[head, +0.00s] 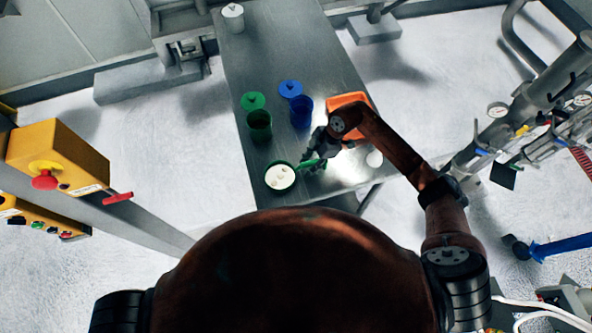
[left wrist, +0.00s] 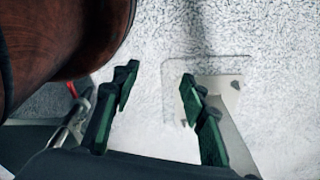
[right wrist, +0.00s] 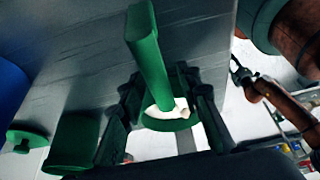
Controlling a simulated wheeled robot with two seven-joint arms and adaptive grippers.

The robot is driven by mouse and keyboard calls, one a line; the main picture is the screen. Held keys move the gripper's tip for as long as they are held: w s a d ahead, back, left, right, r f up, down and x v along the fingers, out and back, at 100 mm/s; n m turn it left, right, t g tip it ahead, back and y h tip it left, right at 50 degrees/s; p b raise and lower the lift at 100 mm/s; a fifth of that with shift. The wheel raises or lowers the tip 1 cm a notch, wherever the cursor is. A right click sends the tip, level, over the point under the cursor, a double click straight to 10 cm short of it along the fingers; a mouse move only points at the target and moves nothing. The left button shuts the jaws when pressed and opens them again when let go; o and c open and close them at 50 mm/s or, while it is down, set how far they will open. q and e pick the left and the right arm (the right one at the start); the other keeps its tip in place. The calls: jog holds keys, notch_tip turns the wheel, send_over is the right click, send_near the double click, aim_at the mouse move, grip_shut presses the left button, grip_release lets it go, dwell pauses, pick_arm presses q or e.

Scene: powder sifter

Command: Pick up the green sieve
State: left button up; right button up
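The green sieve (head: 268,186) sits at the table's near edge, a round green rim with a handle (head: 309,163) pointing right; white lumps show inside the rim. In the right wrist view the handle (right wrist: 148,60) runs between the fingers of my right gripper (right wrist: 160,78), with the ring (right wrist: 165,125) beyond. My right gripper (head: 318,155) is at the handle, its fingers on either side; small gaps seem to show, so it looks open around the handle. My left gripper (left wrist: 158,82) is open and empty above the floor, out of the head view.
A green container (head: 259,125), its green lid (head: 253,101), a blue container (head: 301,111) and a blue lid (head: 290,89) stand behind the sieve. An orange tray (head: 349,99) lies behind my right arm. A white jar (head: 233,15) stands at the table's far end.

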jog(key=c, duration=0.5)
grip_shut()
pick_arm(q)
jog(key=shift+s, duration=0.85)
jog(key=shift+w, duration=0.2)
pick_arm(e)
jog(key=shift+r, duration=0.1)
jog(key=shift+r, duration=0.8)
pick_arm(q)
jog(key=shift+s+f+b, duration=0.1)
jog(key=shift+f+b, duration=0.7)
jog(key=shift+f, duration=0.05)
pick_arm(e)
jog(key=s+r, duration=1.1)
jog(key=s, duration=0.3)
jog(key=shift+a+r, duration=0.2)
jog(key=shift+a, duration=0.15)
